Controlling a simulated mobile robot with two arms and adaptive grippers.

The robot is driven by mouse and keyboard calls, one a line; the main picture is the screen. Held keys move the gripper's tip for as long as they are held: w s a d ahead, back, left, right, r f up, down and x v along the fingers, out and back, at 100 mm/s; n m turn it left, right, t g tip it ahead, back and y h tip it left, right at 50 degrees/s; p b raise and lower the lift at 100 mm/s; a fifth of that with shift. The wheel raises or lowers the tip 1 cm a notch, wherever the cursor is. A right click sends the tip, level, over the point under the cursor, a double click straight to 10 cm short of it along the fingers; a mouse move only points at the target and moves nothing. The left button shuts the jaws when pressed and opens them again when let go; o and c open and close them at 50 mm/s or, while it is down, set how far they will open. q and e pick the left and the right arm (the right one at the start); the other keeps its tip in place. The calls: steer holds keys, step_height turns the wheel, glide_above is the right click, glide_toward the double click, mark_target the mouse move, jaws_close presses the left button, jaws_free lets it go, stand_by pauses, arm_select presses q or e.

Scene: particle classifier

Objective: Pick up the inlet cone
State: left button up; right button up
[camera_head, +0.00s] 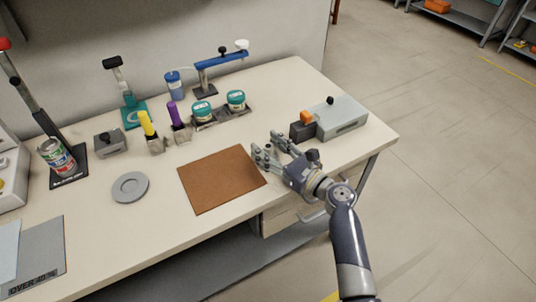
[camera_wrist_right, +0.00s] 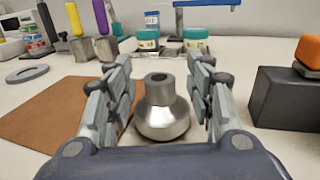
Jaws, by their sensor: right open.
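The inlet cone (camera_wrist_right: 162,112) is a silver metal piece with a wide rounded lower body and a narrow neck with a dark hole on top. In the right wrist view it stands upright on the table between the fingers of my right gripper (camera_wrist_right: 161,95). The fingers are open, one on each side, with small gaps to the cone. In the head view my right gripper (camera_head: 268,150) is low over the table at the right edge of the brown mat, and it largely hides the cone there. My left gripper is not in view.
The brown mat (camera_head: 220,180) lies left of my right gripper. A grey block device (camera_head: 341,118) with an orange part (camera_head: 307,117) stands close on its right. Teal-lidded jars (camera_head: 236,98), yellow and purple-handled tools (camera_head: 147,124) and a grey ring (camera_head: 130,187) are further left.

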steer(key=shift+c, duration=0.3)
jaws_close()
steer(key=shift+r, duration=0.15)
